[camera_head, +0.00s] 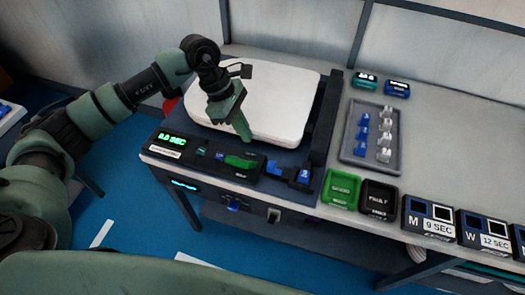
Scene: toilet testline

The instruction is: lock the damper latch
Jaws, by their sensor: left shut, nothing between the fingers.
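My left gripper (246,137) reaches in from the left, pointing down, with its fingers together and nothing visible between them. Its tips are just above the front edge of the white seat lid (272,98), behind a green bar (240,161) on the dark front panel. I cannot tell whether they touch anything. To the right on the panel are a blue piece (274,168) and a blue block (303,176), both apart from the gripper. I cannot tell for sure which part is the damper latch or how it is set. My right gripper is not in view.
A lit timer display (172,139) is at the panel's left end. A dark upright rail (325,118) borders the lid's right side. Further right are a grey tray (349,146) of blue and white parts, a green bin (341,189) and a black bin (379,200).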

